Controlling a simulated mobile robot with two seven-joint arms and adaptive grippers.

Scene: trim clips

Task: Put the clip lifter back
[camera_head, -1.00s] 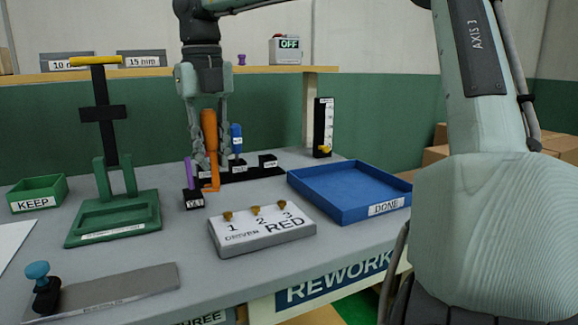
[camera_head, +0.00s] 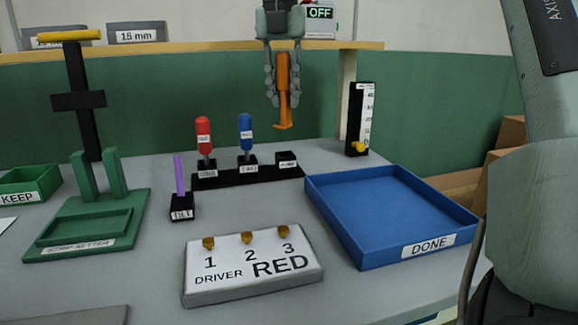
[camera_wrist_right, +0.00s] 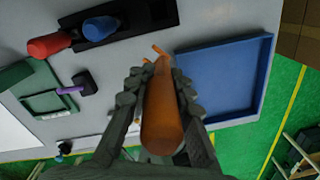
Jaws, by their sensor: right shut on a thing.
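My right gripper (camera_head: 284,85) is shut on the orange clip lifter (camera_head: 283,90) and holds it upright, tip down, above the back of the bench. In the right wrist view the lifter (camera_wrist_right: 162,110) lies between the fingers (camera_wrist_right: 155,85). A black tool rack (camera_head: 240,178) stands below and to the left of the lifter's tip. Its left slot holds a red-handled driver (camera_head: 204,137) and its middle slot a blue-handled driver (camera_head: 246,135). The right slot block (camera_head: 287,158) holds no tool; its label is too small to read. My left gripper is not in view.
A blue DONE tray (camera_head: 395,210) is empty at the right. A white DRIVER RED board (camera_head: 250,265) with brass clips lies in front. A purple stick in a FILL block (camera_head: 181,205), a green press (camera_head: 90,225) and a black gauge (camera_head: 358,120) stand nearby.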

